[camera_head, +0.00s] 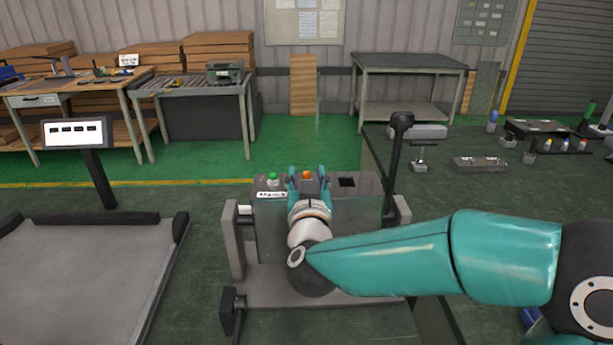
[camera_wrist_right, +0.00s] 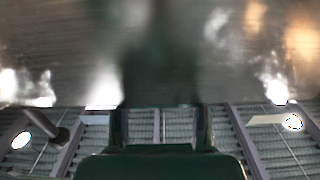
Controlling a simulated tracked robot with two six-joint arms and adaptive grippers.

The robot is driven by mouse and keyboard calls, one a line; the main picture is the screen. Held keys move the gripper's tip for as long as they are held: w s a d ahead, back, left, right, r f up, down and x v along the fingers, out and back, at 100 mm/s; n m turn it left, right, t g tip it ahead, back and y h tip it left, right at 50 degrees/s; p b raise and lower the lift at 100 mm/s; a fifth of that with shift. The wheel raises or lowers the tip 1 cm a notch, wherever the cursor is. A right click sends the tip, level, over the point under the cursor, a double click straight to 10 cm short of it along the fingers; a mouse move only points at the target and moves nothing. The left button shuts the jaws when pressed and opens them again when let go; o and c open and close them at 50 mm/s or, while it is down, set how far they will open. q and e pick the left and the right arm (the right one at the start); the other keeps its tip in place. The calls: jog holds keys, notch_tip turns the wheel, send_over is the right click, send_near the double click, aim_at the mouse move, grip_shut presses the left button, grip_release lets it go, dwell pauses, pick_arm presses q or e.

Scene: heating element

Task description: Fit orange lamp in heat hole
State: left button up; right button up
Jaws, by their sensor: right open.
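The orange lamp (camera_head: 306,174) shows as a small orange cap at the top of the grey metal box (camera_head: 262,222). My right gripper (camera_head: 307,177) is open over the box, with one teal finger on each side of the orange lamp in the picture. I cannot tell whether the fingers touch it, and its lower part is hidden. A dark square opening (camera_head: 347,182) is in the box top, right of the gripper. I cannot tell if it is the heat hole. The right wrist view shows the dark gripper body (camera_wrist_right: 160,163) against a blurred shiny metal surface (camera_wrist_right: 60,50). My left gripper is not in view.
A green lamp (camera_head: 272,177) sits on the box left of the gripper. A black-topped post (camera_head: 398,150) rises right of it. A flat platform (camera_head: 85,265) with a display (camera_head: 76,131) stands left. A dark table (camera_head: 455,190) with small parts lies right.

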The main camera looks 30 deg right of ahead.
jog(key=v, duration=1.1)
jog(key=shift+s, duration=0.2)
jog(key=shift+a, duration=0.15)
